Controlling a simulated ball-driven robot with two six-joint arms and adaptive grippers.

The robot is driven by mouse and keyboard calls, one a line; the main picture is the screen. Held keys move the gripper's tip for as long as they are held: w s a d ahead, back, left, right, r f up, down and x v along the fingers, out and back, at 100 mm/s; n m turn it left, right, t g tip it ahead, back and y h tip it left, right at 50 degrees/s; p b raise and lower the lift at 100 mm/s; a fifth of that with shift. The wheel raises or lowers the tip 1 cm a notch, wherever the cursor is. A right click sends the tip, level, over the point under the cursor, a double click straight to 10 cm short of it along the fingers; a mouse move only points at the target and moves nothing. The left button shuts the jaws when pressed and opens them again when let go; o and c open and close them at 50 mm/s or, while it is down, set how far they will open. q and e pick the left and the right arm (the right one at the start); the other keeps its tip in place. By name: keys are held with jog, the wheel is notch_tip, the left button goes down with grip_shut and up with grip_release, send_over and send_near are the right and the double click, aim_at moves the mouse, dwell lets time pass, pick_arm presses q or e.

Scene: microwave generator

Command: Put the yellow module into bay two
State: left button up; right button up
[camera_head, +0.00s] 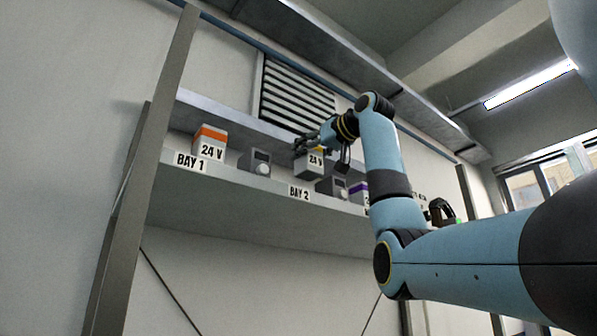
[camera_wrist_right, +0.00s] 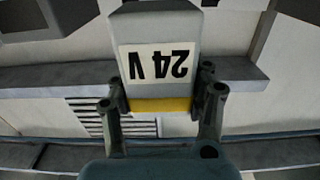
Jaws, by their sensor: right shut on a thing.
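The yellow module (camera_head: 315,164) is a pale box with a yellow band and a 24 V label. My right gripper (camera_head: 318,146) is shut on it from above and holds it over the shelf, just above and right of the BAY 2 label (camera_head: 299,192). In the right wrist view the module (camera_wrist_right: 160,35) appears upside down, its yellow band between the fingers of my right gripper (camera_wrist_right: 160,95). I cannot tell whether its base touches the shelf. My left gripper is not in view.
A module with an orange top (camera_head: 210,142) stands at the BAY 1 label (camera_head: 191,161). Grey boxes with round dials stand left (camera_head: 256,161) and right (camera_head: 331,187) of bay two. A purple-banded module (camera_head: 359,191) is partly hidden by my right arm.

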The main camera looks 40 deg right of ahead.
aim_at(295, 174)
jog(key=shift+w+a+f, duration=0.45)
jog(key=shift+w+a, duration=0.2)
jog(key=shift+w, duration=0.1)
jog(key=shift+w+a+f, duration=0.2)
jog(key=shift+a+f, duration=0.15)
jog(key=shift+f, duration=0.15)
jog(key=f, duration=0.2)
jog(key=f+p, duration=0.1)
jog(key=shift+s+d+f, duration=0.1)
jog(key=shift+s, duration=0.15)
jog(key=shift+w+f, duration=0.1)
jog(key=shift+f, duration=0.25)
jog(key=o, duration=1.3)
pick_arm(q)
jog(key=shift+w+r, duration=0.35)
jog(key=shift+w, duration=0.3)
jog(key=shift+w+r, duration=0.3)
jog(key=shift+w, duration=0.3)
pick_arm(e)
jog(key=shift+o, duration=0.2)
